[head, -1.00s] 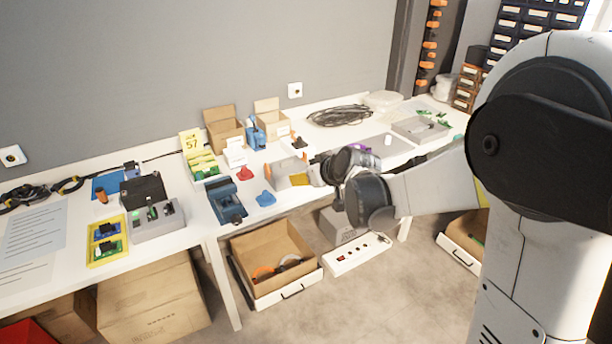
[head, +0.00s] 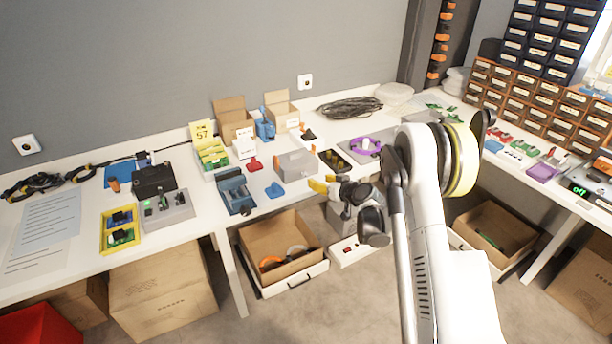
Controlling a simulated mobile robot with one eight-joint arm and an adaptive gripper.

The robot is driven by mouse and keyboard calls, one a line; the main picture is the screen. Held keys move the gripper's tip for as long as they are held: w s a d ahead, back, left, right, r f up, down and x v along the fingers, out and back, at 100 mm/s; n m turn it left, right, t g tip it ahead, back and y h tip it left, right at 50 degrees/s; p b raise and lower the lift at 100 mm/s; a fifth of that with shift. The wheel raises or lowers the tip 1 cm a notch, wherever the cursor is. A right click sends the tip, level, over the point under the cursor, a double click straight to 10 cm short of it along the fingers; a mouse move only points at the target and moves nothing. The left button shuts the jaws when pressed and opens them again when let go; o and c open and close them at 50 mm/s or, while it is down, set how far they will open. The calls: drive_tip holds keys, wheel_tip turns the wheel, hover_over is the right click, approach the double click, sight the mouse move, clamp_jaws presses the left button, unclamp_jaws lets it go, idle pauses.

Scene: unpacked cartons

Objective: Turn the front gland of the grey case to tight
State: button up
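The grey case (head: 296,164) sits on the white bench near its front edge. A small orange part (head: 313,149) shows at its right rear corner. I cannot make out the front gland at this size. The fingertips appear clear of the case. I see nothing held between them, but the gap is too small to judge.
An open carton (head: 278,243) stands below the bench.

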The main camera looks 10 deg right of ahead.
sight(306, 175)
drive_tip(key=b+x, duration=0.3)
drive_tip(key=x, duration=0.6)
drive_tip(key=shift+w+a+f, duration=0.15)
drive_tip(key=shift+w+f, duration=0.1)
drive_tip(key=shift+f, duration=0.05)
drive_tip(key=shift+w+a+b, duration=0.15)
drive_tip(key=shift+w+b, duration=0.2)
drive_tip(key=shift+w, duration=0.1)
clamp_jaws()
